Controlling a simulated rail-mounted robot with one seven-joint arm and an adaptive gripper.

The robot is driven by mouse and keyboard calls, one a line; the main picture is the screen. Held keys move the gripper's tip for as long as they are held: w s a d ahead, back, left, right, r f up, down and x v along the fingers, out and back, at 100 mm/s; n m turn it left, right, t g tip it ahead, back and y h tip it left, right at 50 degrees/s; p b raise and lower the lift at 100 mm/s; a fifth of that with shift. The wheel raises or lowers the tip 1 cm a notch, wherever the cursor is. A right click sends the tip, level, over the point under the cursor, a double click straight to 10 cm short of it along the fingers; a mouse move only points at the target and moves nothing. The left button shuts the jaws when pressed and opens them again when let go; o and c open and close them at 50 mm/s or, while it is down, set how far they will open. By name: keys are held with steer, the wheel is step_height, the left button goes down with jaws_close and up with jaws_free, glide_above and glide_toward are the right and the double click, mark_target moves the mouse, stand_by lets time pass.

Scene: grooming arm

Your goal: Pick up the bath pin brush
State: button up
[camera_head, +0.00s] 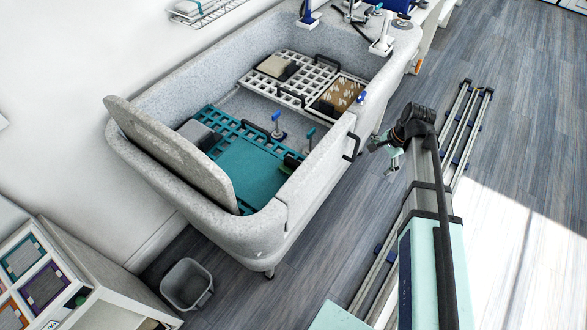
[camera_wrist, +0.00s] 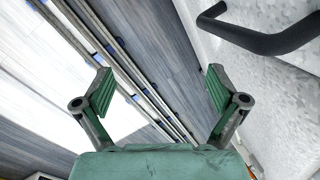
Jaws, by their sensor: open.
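I cannot tell for certain which object is the bath pin brush. Small upright items with blue or teal tops stand in and on the tub: one (camera_head: 277,126) over the teal mat, one (camera_head: 310,138) near the tub's right wall, and one (camera_head: 361,98) near the rim. My gripper (camera_wrist: 160,90) is open and empty, its two green-padded fingers apart. In the head view, my gripper (camera_head: 386,153) hangs over the floor just right of the tub's outer wall. No brush shows in the wrist view.
The grey speckled tub (camera_head: 270,218) has a black handle (camera_head: 352,147) on its side, close to my gripper; this handle also shows in the wrist view (camera_wrist: 270,42). White racks (camera_head: 290,85) and a teal mat (camera_head: 245,165) lie inside. A grey bin (camera_head: 187,285) stands below. Floor rails run at right.

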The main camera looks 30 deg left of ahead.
steer(key=a+r, duration=0.3)
steer(key=a+r+m, duration=0.1)
steer(key=a+r, duration=0.2)
steer(key=a+r+m, duration=0.1)
steer(key=a+r, duration=0.2)
steer(key=r, duration=0.1)
steer(key=shift+w+a+r+b, duration=0.1)
steer(key=shift+w+a+b, duration=0.1)
steer(key=shift+w+b, duration=0.15)
steer(key=s+a+r+m+h+b, duration=0.1)
steer(key=s+a+r+m, duration=0.3)
steer(key=a, duration=0.4)
steer(key=m+h+b, duration=0.2)
steer(key=m+b, duration=0.3)
steer(key=m, duration=0.2)
glide_above(291, 160)
step_height(291, 160, down, 6)
steer(key=r, duration=0.1)
step_height(291, 160, down, 12)
steer(key=p, duration=0.2)
steer(key=shift+d+r+p, duration=0.1)
steer(key=shift+p, duration=0.25)
steer(key=shift+a+f+p, duration=0.2)
steer(key=shift+f+p, duration=0.75)
steer(key=shift+f, duration=1.65)
steer(key=c, duration=1.3)
